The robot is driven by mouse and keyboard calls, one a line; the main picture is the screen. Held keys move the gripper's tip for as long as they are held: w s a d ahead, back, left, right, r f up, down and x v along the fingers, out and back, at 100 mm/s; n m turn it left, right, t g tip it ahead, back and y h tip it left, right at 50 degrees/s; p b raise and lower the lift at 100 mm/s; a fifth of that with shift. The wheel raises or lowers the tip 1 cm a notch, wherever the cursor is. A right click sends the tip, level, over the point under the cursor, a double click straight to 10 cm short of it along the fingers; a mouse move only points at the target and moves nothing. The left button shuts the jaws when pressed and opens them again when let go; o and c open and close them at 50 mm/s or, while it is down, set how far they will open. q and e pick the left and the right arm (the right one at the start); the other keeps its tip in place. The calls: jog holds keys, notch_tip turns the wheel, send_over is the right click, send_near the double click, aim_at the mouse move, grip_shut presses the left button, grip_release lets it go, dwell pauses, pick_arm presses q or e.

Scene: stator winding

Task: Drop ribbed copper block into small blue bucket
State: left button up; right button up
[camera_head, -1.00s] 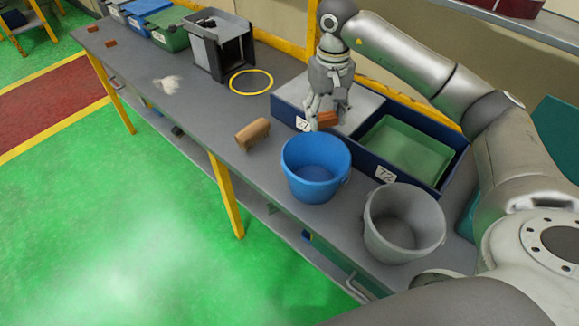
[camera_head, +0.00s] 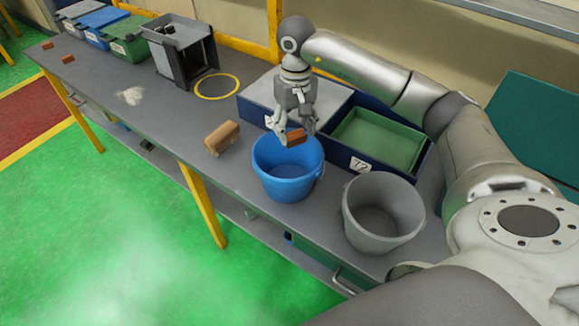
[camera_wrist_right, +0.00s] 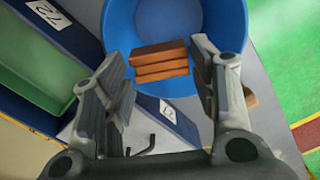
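The ribbed copper block (camera_head: 296,137) is orange-brown with ridges. My right gripper (camera_head: 297,134) is shut on it and holds it above the far part of the blue bucket's opening. In the right wrist view, the block (camera_wrist_right: 160,62) sits between the two fingers (camera_wrist_right: 162,72), with the blue bucket (camera_wrist_right: 177,15) behind it. The small blue bucket (camera_head: 285,185) stands upright on the bench. My left gripper is not in view.
A grey bucket (camera_head: 383,220) stands right of the blue one. A brown block (camera_head: 222,138) lies left of it. Behind are blue bins, one with a green tray (camera_head: 380,140). A yellow ring (camera_head: 217,86) lies on the grey bench (camera_head: 160,122).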

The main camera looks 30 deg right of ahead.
jog(key=o, duration=0.3)
jog(key=shift+o, duration=0.2)
notch_tip(320, 180, up, 12)
dwell(0.4)
dwell(0.4)
